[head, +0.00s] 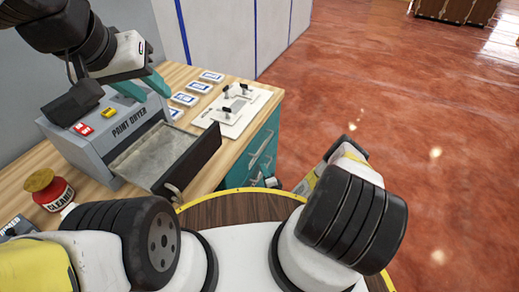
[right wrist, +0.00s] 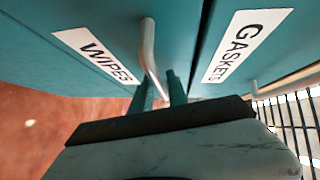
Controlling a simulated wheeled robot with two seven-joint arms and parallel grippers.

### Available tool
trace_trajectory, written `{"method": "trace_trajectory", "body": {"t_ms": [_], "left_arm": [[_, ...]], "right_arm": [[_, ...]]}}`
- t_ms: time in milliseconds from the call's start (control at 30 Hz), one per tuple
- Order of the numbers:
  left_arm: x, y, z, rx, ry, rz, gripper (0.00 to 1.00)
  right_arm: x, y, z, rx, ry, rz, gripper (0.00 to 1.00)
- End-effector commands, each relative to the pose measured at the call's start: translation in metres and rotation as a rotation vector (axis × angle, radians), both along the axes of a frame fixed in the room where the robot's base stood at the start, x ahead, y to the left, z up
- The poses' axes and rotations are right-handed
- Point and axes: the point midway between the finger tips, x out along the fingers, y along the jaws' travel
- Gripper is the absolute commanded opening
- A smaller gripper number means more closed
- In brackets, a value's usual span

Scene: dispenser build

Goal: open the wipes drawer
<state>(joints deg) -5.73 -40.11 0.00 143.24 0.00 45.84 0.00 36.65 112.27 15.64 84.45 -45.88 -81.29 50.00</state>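The wipes drawer (right wrist: 90,45) is a teal front with a white WIPES label in the right wrist view. Its metal bar handle (right wrist: 148,45) stands out near the gap beside the gaskets drawer. My left gripper (head: 145,88) is above the dryer, fingers apart and empty.
The gaskets drawer (right wrist: 250,45) is beside the wipes drawer. A grey dryer (head: 115,140) has its tray (head: 190,160) pulled out. A red-topped cleaner container (head: 50,187), white cards and a white plate (head: 237,110) are on the wooden counter. The red floor (head: 400,110) at right is clear.

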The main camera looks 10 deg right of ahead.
Motion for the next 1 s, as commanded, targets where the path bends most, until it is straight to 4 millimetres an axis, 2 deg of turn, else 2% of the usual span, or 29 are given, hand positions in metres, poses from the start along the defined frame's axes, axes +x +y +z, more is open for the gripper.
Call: {"method": "trace_trajectory", "body": {"t_ms": [200, 300, 1000], "left_arm": [[0.0000, 0.0000, 0.0000, 0.000, 0.000, 0.000, 0.36], [0.0000, 0.0000, 0.0000, 0.000, 0.000, 0.000, 0.36], [0.0000, 0.0000, 0.0000, 0.000, 0.000, 0.000, 0.36]], "right_arm": [[0.0002, 0.0003, -0.0003, 0.000, 0.001, 0.001, 0.20], [0.0001, 0.0003, -0.0003, 0.000, 0.001, 0.001, 0.00], [-0.0002, 0.0005, -0.0002, 0.000, 0.000, 0.002, 0.00]]}}
